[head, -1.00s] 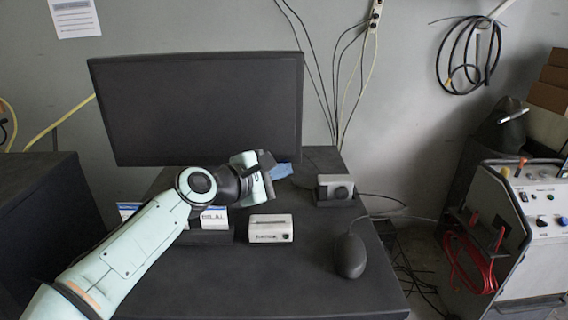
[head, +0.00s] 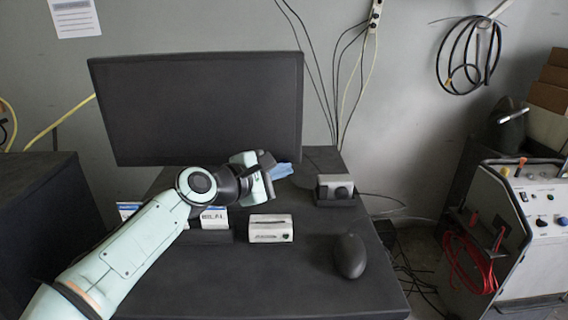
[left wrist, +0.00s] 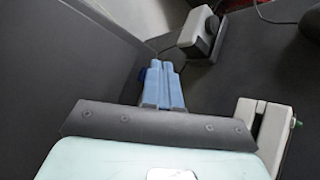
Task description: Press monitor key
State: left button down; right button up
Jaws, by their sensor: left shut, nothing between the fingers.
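The monitor (head: 195,105) stands at the back of the dark desk with a black screen; it also fills the left side of the left wrist view (left wrist: 65,60). No separate key can be made out on its frame. My left gripper (head: 284,171) is in front of the monitor's lower right corner. Its light blue fingers are together in the left wrist view (left wrist: 163,82), with nothing between them. They point past the screen's face; whether they touch the monitor cannot be told. My right gripper is not in view.
A small white box (head: 270,229) with a green spot sits in front of my gripper. A grey device (head: 335,188) stands to the right. A black mouse (head: 350,256) lies on the desk (head: 300,285). A white control cabinet (head: 540,210) is far right.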

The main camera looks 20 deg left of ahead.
pick_arm(q)
jog(key=shift+w, duration=0.1)
dwell(0.5)
jog(key=shift+w+a, duration=0.2)
jog(key=shift+w, duration=0.15)
jog(key=shift+w+a+p, duration=0.1)
jog(key=shift+p, duration=0.2)
dwell(0.4)
jog(key=shift+s+d, duration=0.3)
jog(key=shift+s, duration=0.3)
jog(key=shift+s+d, duration=0.45)
jog(key=shift+s, duration=0.45)
jog(key=shift+s+d, duration=0.4)
jog(key=shift+s, duration=0.5)
jog(key=shift+s+d, duration=0.45)
jog(key=shift+s, duration=0.45)
